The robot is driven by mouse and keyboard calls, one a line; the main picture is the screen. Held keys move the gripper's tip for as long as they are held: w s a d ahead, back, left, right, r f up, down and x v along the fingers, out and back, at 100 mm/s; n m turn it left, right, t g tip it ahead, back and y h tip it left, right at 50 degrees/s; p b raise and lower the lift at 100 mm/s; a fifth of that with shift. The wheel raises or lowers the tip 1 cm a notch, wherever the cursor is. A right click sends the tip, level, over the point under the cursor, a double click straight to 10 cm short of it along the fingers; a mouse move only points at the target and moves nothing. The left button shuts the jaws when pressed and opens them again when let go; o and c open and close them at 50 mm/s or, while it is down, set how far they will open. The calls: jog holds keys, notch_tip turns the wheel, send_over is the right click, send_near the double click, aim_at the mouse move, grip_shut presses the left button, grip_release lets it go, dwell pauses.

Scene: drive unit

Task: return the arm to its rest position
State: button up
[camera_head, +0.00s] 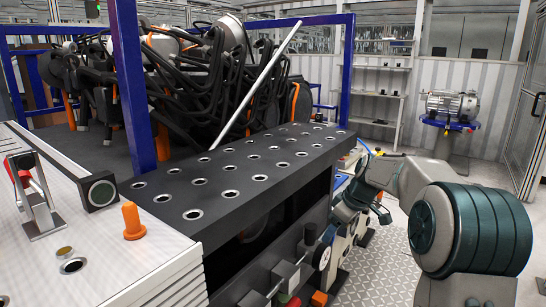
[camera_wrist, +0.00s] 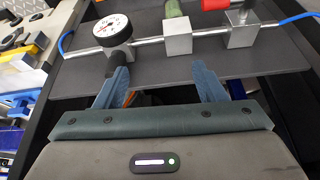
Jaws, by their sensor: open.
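My arm (camera_head: 470,230) reaches from the lower right of the head view toward the side of the black perforated bench. My gripper (camera_wrist: 162,80) shows in the wrist view with its two blue fingers spread apart. Nothing is between the fingers. A round dial gauge (camera_wrist: 112,30) on a metal pipe is just beyond the left finger; I cannot tell if they touch. In the head view my gripper is small and partly hidden by the wrist beside the bench's right end.
The black bench top (camera_head: 262,158) with rows of holes is beside the arm. Pipe blocks (camera_wrist: 178,36) sit on a dark shelf ahead of the fingers. An orange peg (camera_head: 132,221) stands on the white table (camera_head: 105,255). Patterned floor (camera_head: 375,265) is open between bench and arm.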

jog(key=s+a+r+m+h+p, duration=0.25)
jog(key=s+r+m+p, duration=0.25)
jog(key=s+r+p, duration=0.95)
jog(key=s+r+m+p, duration=0.2)
jog(key=s+p, duration=0.1)
jog(key=s, duration=0.6)
jog(key=s+r+m+p, duration=0.1)
jog(key=s+m+p, duration=0.1)
jog(key=s, duration=0.7)
jog(key=shift+s+r+m+h+p, duration=0.4)
jog(key=shift+m+h, duration=0.05)
jog(key=shift+m, duration=0.05)
dwell(0.8)
